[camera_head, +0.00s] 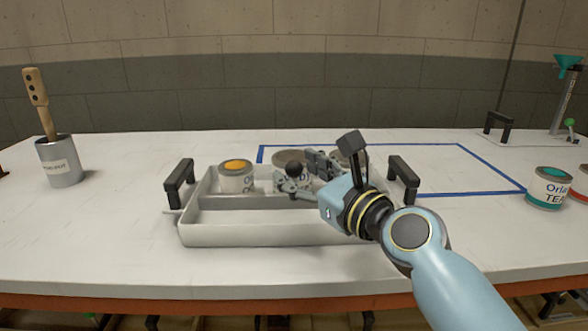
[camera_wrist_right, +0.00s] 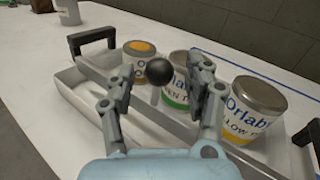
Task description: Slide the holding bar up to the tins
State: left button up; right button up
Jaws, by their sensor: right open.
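The holding bar (camera_head: 236,202) spans the pale grey tray (camera_head: 255,236) lengthwise, in front of a row of tins. Its round black knob (camera_head: 294,168) also shows in the right wrist view (camera_wrist_right: 160,72). Behind the bar stand an orange-topped tin (camera_wrist_right: 141,58), a green-labelled tin (camera_wrist_right: 175,88) and a yellow-labelled tin (camera_wrist_right: 252,108). I cannot tell whether the bar touches any tin. My right gripper (camera_wrist_right: 160,78) is open, with its fingers on either side of the knob. In the head view the gripper (camera_head: 303,174) partly hides the tins. My left gripper is out of view.
The tray has black handles at its left (camera_head: 180,184) and right (camera_head: 404,180) ends. A metal pot with a wooden-handled tool (camera_head: 60,162) stands at the left. A teal tin (camera_head: 547,188) stands at the right. Blue tape (camera_head: 470,193) marks the table behind the tray.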

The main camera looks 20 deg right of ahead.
jog(key=shift+x, duration=1)
jog(key=shift+c, duration=0.4)
grip_shut()
